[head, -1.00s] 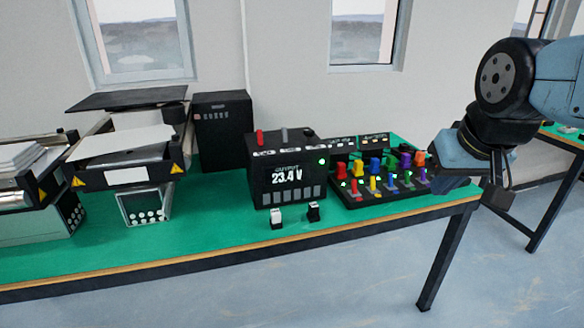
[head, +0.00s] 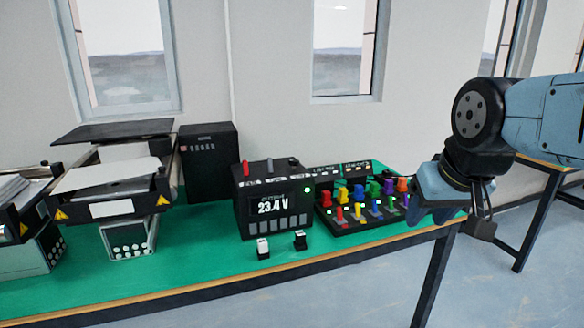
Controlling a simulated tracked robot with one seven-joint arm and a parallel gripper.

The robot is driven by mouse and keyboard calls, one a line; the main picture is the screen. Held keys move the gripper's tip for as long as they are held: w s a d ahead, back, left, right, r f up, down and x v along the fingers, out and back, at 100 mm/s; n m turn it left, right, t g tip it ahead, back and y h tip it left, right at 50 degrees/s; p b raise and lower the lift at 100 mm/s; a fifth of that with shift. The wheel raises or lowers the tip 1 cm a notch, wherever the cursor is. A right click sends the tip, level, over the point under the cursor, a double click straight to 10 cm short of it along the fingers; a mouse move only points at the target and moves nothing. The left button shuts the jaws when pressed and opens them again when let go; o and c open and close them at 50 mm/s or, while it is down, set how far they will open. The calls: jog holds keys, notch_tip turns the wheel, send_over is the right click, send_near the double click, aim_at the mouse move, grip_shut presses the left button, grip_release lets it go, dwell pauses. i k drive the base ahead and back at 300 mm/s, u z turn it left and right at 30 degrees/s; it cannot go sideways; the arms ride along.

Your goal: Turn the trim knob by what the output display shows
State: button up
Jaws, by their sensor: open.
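A black power unit (head: 244,217) stands on the green bench, and its output display (head: 273,206) reads 23.4 V. A green light (head: 307,190) glows at its upper right. On its top are a red lever (head: 245,167), a grey lever (head: 270,165) and a dark round piece at the rear right. I cannot tell which part is the trim knob. My blue gripper (head: 428,209) is open and empty, at the bench's right end, right of the unit and beside the panel of coloured switches. Its fingertips are small and partly hidden.
A black panel with several coloured levers (head: 358,212) sits between the unit and my gripper. Two small switches (head: 263,248) lie in front of the unit. A black box (head: 209,163) and printer-like machines (head: 112,188) stand left.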

aim_at(294, 163)
jog(key=k, duration=1)
jog(key=u, duration=0.75)
jog(key=i, duration=2.05)
jog(key=z, duration=0.6)
jog(key=k, duration=0.85)
jog(key=z, duration=0.2)
jog(key=i, duration=0.5)
jog(key=z, duration=0.05)
